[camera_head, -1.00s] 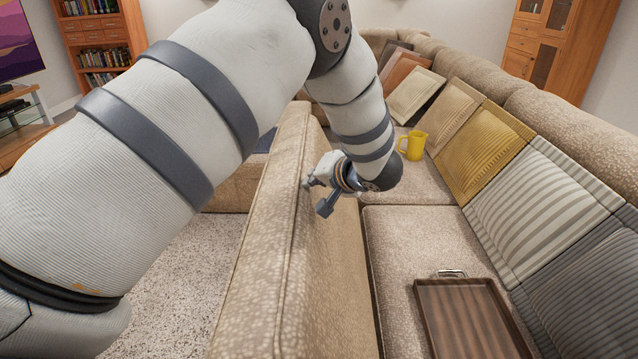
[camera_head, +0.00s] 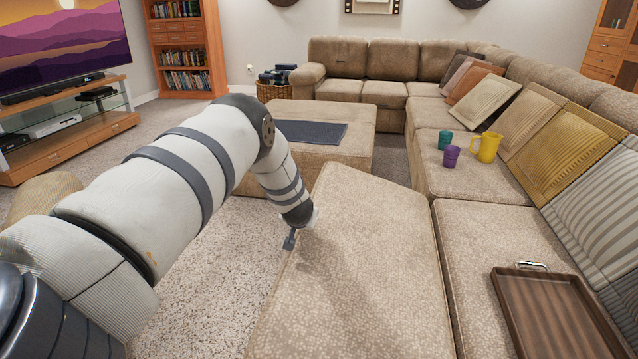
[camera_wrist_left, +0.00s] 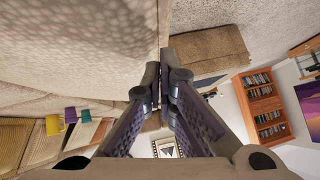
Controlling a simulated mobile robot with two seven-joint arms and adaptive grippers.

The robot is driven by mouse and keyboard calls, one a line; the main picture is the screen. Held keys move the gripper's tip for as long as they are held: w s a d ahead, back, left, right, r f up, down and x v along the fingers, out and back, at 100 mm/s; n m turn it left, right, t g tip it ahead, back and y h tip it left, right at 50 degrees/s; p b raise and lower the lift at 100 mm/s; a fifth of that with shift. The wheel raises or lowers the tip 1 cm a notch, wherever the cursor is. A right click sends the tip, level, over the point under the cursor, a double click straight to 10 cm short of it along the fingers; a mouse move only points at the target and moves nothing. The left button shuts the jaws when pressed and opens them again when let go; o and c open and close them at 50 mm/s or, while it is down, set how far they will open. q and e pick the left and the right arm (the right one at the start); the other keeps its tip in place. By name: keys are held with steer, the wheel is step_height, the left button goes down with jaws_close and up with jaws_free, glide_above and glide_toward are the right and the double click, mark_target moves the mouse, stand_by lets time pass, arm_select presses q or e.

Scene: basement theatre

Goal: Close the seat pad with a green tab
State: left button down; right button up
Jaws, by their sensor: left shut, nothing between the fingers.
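The beige speckled seat pad (camera_head: 355,270) fills the lower middle of the head view, its broad top face showing. It leans down toward the sofa seat on its right, and its left side looks raised; I cannot tell how wide any gap beneath it is. No green tab shows in either view. My left gripper (camera_head: 291,240) is at the pad's left edge. In the left wrist view, its fingers (camera_wrist_left: 165,58) are together and empty, beside the pad's surface (camera_wrist_left: 80,40); I cannot tell whether they touch it. My right gripper is out of view.
A wooden tray (camera_head: 555,315) lies on the right seat. A yellow mug (camera_head: 486,148), teal cup (camera_head: 445,140) and purple cup (camera_head: 451,157) stand on the seat farther back. An ottoman (camera_head: 320,150) stands beyond the pad. Carpet (camera_head: 235,285) is open at the left.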

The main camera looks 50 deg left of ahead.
arm_select(q)
steer(key=f+b, duration=0.2)
steer(key=f, duration=0.2)
steer(key=s+a+f+b, duration=0.1)
steer(key=f+b, duration=0.1)
steer(key=f, duration=0.3)
steer(key=a+f+b, duration=0.1)
steer(key=f+b, duration=0.2)
steer(key=f, duration=0.1)
steer(key=shift+s+a+f, duration=0.1)
steer(key=shift+s+f, duration=0.25)
steer(key=shift+s, duration=0.05)
steer(key=shift+f+b, duration=0.6)
steer(key=shift+f, duration=0.15)
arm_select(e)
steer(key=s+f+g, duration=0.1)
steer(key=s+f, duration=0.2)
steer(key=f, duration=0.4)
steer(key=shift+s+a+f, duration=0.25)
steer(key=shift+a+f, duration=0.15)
arm_select(q)
steer(key=shift+r, duration=0.15)
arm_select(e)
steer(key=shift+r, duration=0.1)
